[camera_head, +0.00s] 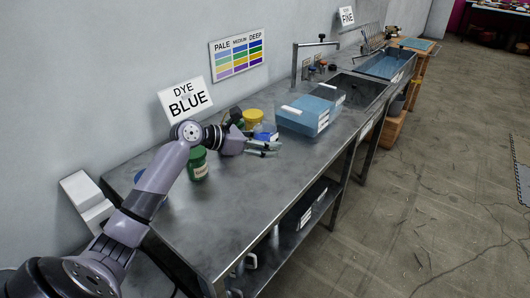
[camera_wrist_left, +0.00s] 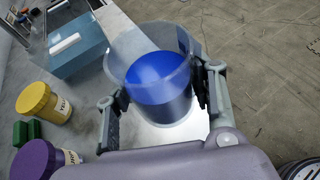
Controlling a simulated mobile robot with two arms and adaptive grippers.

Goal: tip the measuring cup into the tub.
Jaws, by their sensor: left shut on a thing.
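My left gripper (camera_head: 266,148) is over the steel bench, and its fingers are shut on the sides of the measuring cup (camera_wrist_left: 157,88) in the left wrist view. The cup is clear and holds blue liquid. In the head view a blue patch of the cup (camera_head: 266,130) shows just behind the fingers. A blue tub (camera_head: 302,119) with a white label stands on the bench just right of the gripper. It also shows in the left wrist view (camera_wrist_left: 78,57), to the upper left of the cup, apart from it. My right gripper is in neither view.
A green jar (camera_head: 197,166) stands left of the gripper. A yellow-lidded jar (camera_head: 253,117) stands behind it, and a purple-lidded jar (camera_wrist_left: 40,158) shows in the wrist view. The sink (camera_head: 360,90) lies beyond the tub. The bench's front part (camera_head: 245,195) is clear.

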